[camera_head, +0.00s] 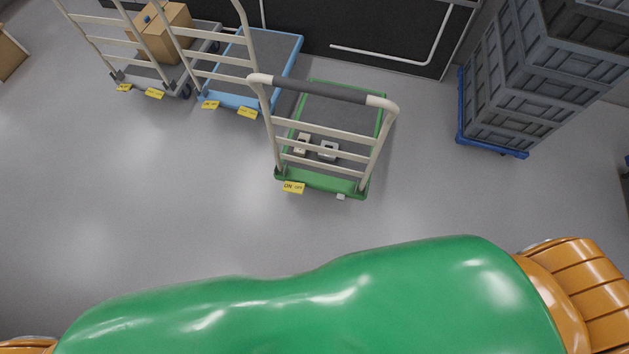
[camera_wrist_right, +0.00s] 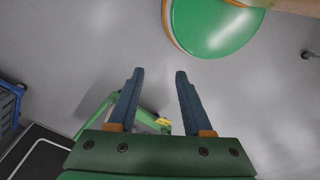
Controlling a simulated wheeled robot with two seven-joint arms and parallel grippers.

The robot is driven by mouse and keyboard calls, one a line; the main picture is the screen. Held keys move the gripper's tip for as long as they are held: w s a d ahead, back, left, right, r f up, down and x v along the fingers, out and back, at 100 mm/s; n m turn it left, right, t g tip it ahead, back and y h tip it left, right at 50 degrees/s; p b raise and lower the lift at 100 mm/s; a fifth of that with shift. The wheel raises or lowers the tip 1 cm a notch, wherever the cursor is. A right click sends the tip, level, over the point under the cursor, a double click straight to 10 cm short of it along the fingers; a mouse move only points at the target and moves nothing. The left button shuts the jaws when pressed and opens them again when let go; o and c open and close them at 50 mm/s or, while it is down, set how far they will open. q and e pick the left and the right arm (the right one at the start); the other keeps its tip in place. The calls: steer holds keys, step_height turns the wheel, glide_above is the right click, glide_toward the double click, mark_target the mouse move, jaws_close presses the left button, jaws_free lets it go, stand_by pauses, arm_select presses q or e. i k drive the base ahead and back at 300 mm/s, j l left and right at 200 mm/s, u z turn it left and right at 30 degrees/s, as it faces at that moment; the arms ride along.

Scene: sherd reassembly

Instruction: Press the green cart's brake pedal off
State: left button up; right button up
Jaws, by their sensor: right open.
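The green cart (camera_head: 345,110) stands in the middle of the head view, its cream push handle with a dark grip facing me. A yellow ON/OFF label (camera_head: 293,187) sits at the left of its near edge. A small pale part (camera_head: 341,196) sticks out below that edge, right of the label; I cannot tell whether it is the brake pedal. In the right wrist view, my right gripper (camera_wrist_right: 158,73) is open and empty. Part of the green cart (camera_wrist_right: 97,115) and its yellow label (camera_wrist_right: 163,121) show beyond the fingers, apart from them. My left gripper is out of view.
A blue cart (camera_head: 275,52) and a grey cart (camera_head: 205,38) carrying a cardboard box (camera_head: 160,35) stand to the left. Stacked grey crates (camera_head: 520,90) on a blue dolly (camera_head: 493,146) stand right. The floor (camera_head: 190,190) before the green cart is clear.

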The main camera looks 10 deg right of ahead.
mark_target(290, 187)
steer(key=i+l+u, duration=0.25)
steer(key=u, duration=0.2)
steer(key=i+l+u, duration=0.25)
steer(key=l+u, duration=0.15)
